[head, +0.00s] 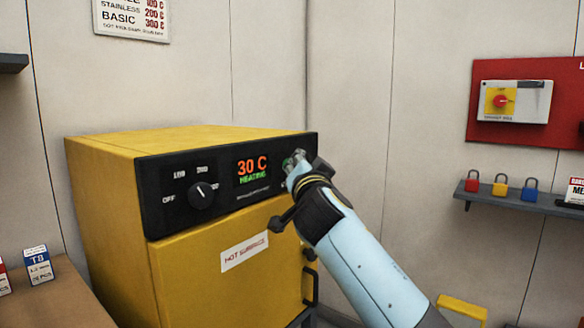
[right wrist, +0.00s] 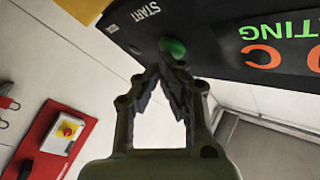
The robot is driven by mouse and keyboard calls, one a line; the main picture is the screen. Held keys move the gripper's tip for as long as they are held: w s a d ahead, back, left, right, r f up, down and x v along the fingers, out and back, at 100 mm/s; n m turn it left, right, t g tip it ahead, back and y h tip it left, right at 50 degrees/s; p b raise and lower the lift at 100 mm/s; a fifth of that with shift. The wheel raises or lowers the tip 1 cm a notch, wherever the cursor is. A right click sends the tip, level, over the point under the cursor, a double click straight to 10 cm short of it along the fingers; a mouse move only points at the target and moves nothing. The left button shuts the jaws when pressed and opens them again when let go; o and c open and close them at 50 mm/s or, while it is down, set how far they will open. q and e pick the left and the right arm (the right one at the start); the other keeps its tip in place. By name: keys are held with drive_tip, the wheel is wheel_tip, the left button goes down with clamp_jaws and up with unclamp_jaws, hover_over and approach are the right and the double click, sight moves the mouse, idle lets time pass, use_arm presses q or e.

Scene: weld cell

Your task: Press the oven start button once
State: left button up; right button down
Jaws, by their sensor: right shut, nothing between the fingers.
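The yellow oven (head: 115,215) stands at the left with a black control panel (head: 220,212). Its display (head: 252,166) reads "30 C" in orange and "HEATING" in green. My left gripper is not in view.
A black dial (head: 203,195) sits left of the display. The oven door carries a "HOT SURFACE" label (head: 245,251) and a dark handle (head: 311,285). A red board (head: 480,130) with a rotary switch and a shelf (head: 520,204) with padlocks are on the right wall.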

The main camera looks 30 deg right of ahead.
drive_tip(key=shift+s, duration=0.1)
drive_tip(key=shift+s+d, duration=0.4)
drive_tip(key=shift+s, duration=0.4)
drive_tip(key=s, duration=0.1)
drive_tip(key=s+d, duration=0.1)
drive_tip(key=s, duration=0.1)
drive_tip(key=s+d, duration=0.1)
drive_tip(key=shift+s, duration=0.3)
drive_tip(key=shift+f, duration=0.1)
idle(0.7)
